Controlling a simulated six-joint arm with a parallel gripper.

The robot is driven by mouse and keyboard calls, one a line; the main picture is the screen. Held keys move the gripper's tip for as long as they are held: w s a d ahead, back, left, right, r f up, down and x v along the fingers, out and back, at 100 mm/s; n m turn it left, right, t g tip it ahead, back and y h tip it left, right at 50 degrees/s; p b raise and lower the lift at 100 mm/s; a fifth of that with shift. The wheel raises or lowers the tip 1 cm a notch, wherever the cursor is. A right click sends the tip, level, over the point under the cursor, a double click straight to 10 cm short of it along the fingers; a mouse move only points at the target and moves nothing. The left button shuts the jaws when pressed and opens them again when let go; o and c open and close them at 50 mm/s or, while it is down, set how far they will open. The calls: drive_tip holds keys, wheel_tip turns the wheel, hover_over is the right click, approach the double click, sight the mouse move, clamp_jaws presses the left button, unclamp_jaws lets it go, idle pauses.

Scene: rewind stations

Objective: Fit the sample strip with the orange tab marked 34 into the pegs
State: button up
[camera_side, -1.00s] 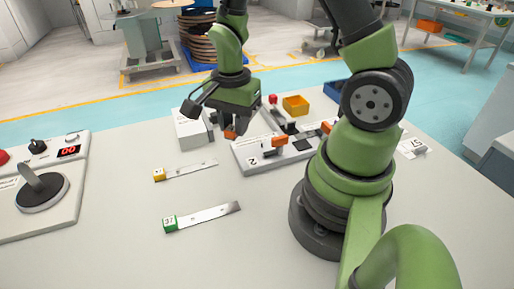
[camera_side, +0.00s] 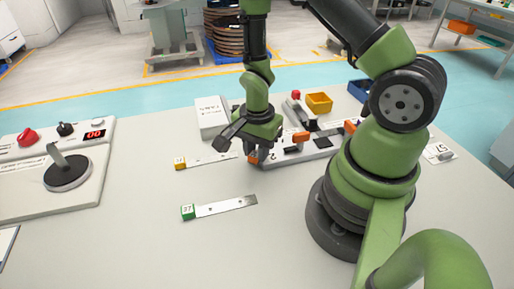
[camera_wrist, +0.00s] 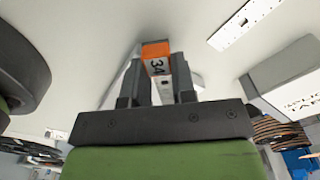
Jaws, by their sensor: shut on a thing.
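The sample strip's orange tab marked 34 shows in the wrist view (camera_wrist: 156,54) between the fingers of my gripper (camera_wrist: 160,85). The gripper is shut on it. In the side view, my gripper (camera_side: 254,148) points down, with the orange tab (camera_side: 253,158) at its tips, beside the left end of the grey peg station (camera_side: 322,145). Most of the strip is hidden behind the gripper, so I cannot tell whether it touches the station. The pegs cannot be made out.
A strip with a yellow tab (camera_side: 181,163) and one with a green tab (camera_side: 188,212) lie on the table. A white box (camera_side: 211,117), a yellow bin (camera_side: 319,103) and a blue bin (camera_side: 359,90) stand behind. A control panel with a lever (camera_side: 66,172) is at left.

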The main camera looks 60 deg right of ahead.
drive_tip(key=shift+f, duration=0.1)
drive_tip(key=o, duration=0.9)
drive_tip(key=s+a+r+n+t, duration=0.1)
drive_tip(key=a+r+n+t, duration=0.15)
drive_tip(key=r, duration=0.85)
drive_tip(key=s+a+r+n+t, duration=0.1)
drive_tip(key=r+n, duration=0.3)
drive_tip(key=r, duration=0.8)
drive_tip(key=s+a+r+n+t+y, duration=0.2)
drive_tip(key=s+a+r+n+t, duration=0.1)
drive_tip(key=s+r+n, duration=0.3)
drive_tip(key=shift+s+a+n+t, duration=0.35)
drive_tip(key=shift+a+n, duration=0.05)
drive_tip(key=shift+n, duration=0.35)
